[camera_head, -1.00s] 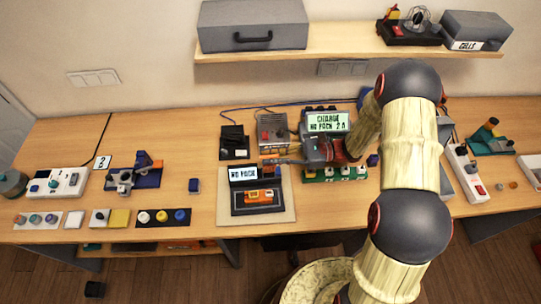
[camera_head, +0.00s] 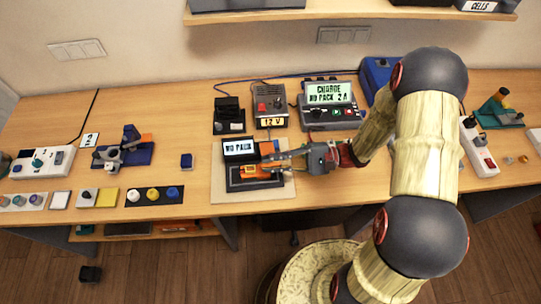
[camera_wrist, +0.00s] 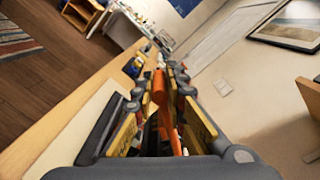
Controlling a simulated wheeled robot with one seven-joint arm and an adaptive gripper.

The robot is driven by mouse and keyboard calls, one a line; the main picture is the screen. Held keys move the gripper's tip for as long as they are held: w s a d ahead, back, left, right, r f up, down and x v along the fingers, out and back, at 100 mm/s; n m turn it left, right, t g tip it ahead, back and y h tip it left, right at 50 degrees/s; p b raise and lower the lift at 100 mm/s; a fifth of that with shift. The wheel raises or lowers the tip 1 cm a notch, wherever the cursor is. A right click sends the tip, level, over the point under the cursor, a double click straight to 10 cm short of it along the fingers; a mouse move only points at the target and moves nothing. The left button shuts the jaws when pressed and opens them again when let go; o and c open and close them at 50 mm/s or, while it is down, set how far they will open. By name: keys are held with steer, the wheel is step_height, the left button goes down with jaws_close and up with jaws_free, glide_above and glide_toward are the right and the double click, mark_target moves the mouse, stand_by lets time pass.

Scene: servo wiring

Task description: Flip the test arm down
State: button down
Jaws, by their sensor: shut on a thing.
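The tester is a black unit (camera_head: 238,185) with a NO PACK display (camera_head: 238,148), on a pale board at the table's front edge. An orange part (camera_head: 252,172), which looks like the test arm, lies low over the tester's front. My gripper (camera_head: 274,164) reaches in from the right at that part's right end. In the wrist view an orange bar (camera_wrist: 162,95) runs between my two yellow-padded fingers, which are shut on it. The fingers hide part of the bar and of the tester, so its exact tilt cannot be told.
The table between that block and the board is clear. A shelf (camera_head: 350,12) hangs above.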

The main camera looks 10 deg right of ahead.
steer(key=f+n+b, duration=0.1)
steer(key=f, duration=0.1)
steer(key=s+f+n+b, duration=0.1)
steer(key=f+n+b, duration=0.1)
steer(key=s+f+n+b, duration=0.1)
steer(key=f+b, duration=0.1)
steer(key=shift+n, duration=0.4)
steer(key=shift+f+b, duration=0.7)
steer(key=shift+s+f, duration=0.1)
steer(key=c, duration=1.8)
jaws_free()
steer(key=shift+d, duration=0.1)
steer(key=d, duration=1.2)
